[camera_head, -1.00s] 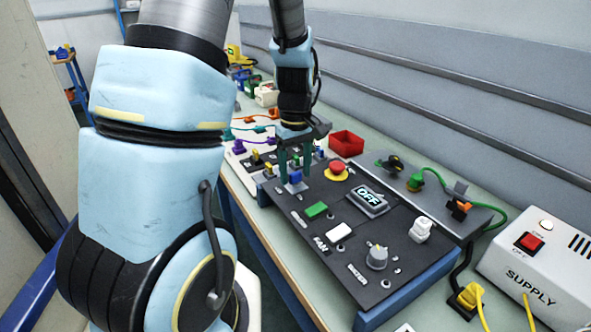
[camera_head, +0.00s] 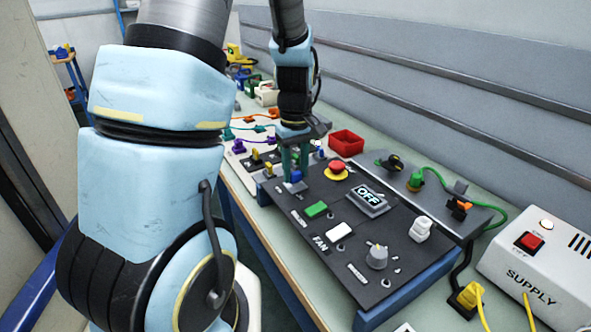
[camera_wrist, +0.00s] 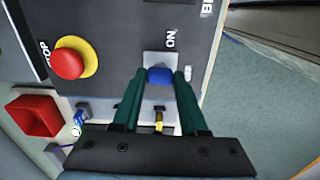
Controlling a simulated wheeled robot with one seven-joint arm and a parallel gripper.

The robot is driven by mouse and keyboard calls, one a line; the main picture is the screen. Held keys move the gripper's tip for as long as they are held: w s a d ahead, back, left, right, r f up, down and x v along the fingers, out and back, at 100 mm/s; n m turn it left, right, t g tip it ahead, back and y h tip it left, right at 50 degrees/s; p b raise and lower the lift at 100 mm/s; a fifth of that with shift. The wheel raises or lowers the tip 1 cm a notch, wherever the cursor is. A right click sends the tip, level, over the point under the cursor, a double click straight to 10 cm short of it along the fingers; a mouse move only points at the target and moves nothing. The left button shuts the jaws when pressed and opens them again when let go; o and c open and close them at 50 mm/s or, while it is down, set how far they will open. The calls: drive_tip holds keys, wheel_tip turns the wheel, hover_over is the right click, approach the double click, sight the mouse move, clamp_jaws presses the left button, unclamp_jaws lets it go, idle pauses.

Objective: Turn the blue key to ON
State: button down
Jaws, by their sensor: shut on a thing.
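The blue key (camera_head: 295,175) sits on a light square plate at the far left part of the dark control panel (camera_head: 290,203). My gripper (camera_head: 294,172) points down over it, with its green fingers on either side of the key. In the wrist view, the blue key (camera_wrist: 160,75) shows between the two fingertips (camera_wrist: 161,74), on its grey plate (camera_wrist: 161,59). An ON label (camera_wrist: 171,40) is printed beside the plate. My gripper is shut on the key. The fingers hide part of the key in the head view.
A red stop button (camera_head: 337,167) on a yellow ring stands close to the gripper. A green button (camera_head: 316,209), a white button (camera_head: 340,230) and a grey knob (camera_head: 377,257) are on the same panel. A red bin (camera_head: 346,142) lies behind.

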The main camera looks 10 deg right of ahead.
sight(295, 172)
drive_tip(key=m, duration=0.5)
drive_tip(key=shift+b, duration=0.35)
drive_tip(key=m, duration=0.6)
drive_tip(key=shift+m, duration=0.4)
drive_tip(key=shift+c, duration=2.2)
unclamp_jaws()
drive_tip(key=shift+r, duration=0.1)
wheel_tip(295, 172, up, 11)
drive_tip(key=b, duration=0.2)
drive_tip(key=shift+f, duration=0.2)
